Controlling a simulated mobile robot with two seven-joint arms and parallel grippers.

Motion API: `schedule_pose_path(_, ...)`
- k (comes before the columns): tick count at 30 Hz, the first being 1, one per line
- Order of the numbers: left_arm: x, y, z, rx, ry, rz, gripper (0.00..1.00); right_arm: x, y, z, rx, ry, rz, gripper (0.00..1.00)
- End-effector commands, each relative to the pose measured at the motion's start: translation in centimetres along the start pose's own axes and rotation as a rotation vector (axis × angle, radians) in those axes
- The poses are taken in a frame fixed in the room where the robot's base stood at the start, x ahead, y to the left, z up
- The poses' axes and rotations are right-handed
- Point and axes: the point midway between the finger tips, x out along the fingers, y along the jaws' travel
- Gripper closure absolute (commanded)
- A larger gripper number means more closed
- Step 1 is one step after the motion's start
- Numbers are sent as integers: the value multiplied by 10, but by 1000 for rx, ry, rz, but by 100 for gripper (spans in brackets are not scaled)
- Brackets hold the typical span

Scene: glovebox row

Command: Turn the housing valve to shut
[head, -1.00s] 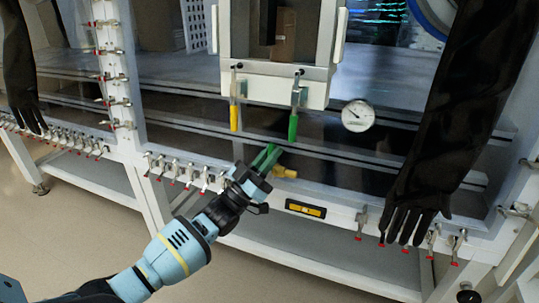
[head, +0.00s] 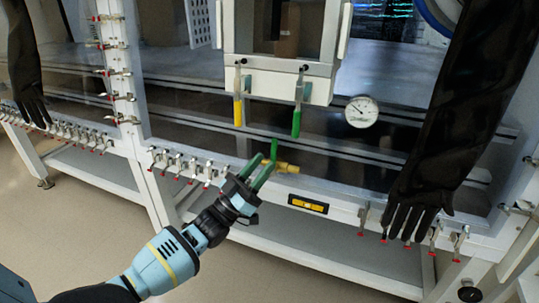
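A brass-yellow valve (head: 287,167) sits low on the front of the glovebox, its body pointing right. A green lever (head: 274,148) stands nearly upright at its left end. My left gripper (head: 258,170) is just below and left of the lever, with its two green-tinted fingers spread apart and nothing seen between them. The fingertips are close to the lever and valve; whether they touch cannot be told. My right gripper is not in view.
A yellow handle (head: 238,110) and a green handle (head: 297,121) hang below the white chamber above. A round gauge (head: 361,112) is to their right. A black glove (head: 425,180) hangs at right. A yellow level (head: 308,204) and several clamps line the lower rail.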

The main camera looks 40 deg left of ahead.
Motion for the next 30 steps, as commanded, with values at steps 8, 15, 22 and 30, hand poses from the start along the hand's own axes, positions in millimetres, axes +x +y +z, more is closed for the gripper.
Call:
schedule_pose_path(8, -23, 0, -1, 1, 1, 0, 65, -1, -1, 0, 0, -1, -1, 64)
schedule_pose_path(15, -24, 0, -1, 1, 2, 1, 65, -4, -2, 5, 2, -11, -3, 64)
schedule_pose_path(22, -23, 0, 0, 1, 1, 0, 65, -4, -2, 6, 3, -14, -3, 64)
schedule_pose_path(30, -23, 0, 0, 1, 1, 0, 65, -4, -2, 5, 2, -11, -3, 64)
